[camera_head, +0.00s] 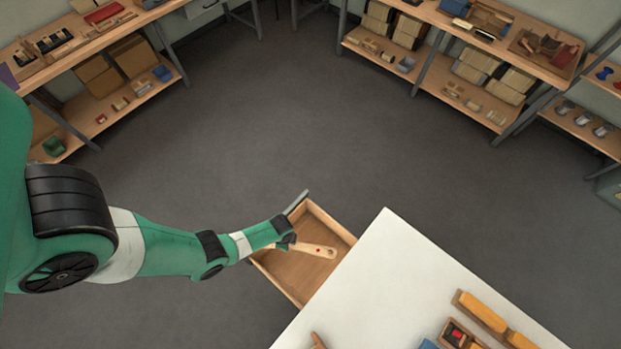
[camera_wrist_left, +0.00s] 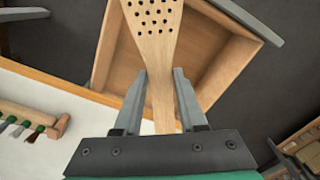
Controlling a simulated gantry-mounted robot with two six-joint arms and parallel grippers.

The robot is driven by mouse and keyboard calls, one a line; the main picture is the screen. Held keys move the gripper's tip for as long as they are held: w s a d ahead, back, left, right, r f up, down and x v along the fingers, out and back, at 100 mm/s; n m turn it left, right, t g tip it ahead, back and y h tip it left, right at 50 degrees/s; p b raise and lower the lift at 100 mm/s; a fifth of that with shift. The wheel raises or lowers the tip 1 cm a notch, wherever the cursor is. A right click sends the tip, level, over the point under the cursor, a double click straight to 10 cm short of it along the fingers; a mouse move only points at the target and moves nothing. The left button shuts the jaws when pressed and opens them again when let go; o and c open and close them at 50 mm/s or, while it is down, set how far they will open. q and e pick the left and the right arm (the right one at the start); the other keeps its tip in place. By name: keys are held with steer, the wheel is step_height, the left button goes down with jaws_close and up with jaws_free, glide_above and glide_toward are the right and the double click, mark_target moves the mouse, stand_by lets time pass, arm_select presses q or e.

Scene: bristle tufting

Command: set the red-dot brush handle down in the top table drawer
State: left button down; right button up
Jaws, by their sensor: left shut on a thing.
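The red-dot brush handle (camera_head: 318,250) is pale wood with a red dot on it. In the wrist view its wide, hole-drilled head (camera_wrist_left: 155,25) points away from my left gripper (camera_wrist_left: 158,85), whose fingers stand either side of the narrower neck. My left gripper (camera_head: 288,242) is shut on the handle and reaches in over the open drawer. The top table drawer (camera_head: 292,278) is pulled out from the white table and its floor looks bare. It also shows under the handle in the wrist view (camera_wrist_left: 225,70). Whether the handle touches the drawer floor I cannot tell. My right gripper is out of view.
The white table (camera_head: 385,260) lies right of the drawer, with yellow-topped wooden pieces (camera_head: 483,312) and a small box (camera_head: 460,335) near its front. A wooden rack with brushes (camera_wrist_left: 35,118) shows in the wrist view. Shelves line the walls beyond open grey floor.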

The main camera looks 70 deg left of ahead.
arm_select(q)
steer(key=shift+d+n, duration=0.15)
steer(key=shift+n, duration=0.65)
steer(key=shift+s+f+n, duration=0.1)
steer(key=shift+f+n, duration=0.05)
steer(key=shift+n, duration=0.55)
step_height(320, 180, down, 22)
steer(key=w+a+n+b, duration=0.2)
steer(key=n+b, duration=0.7)
steer(key=b, duration=1.4)
steer(key=shift+w+a, duration=0.15)
steer(key=shift+w, duration=0.2)
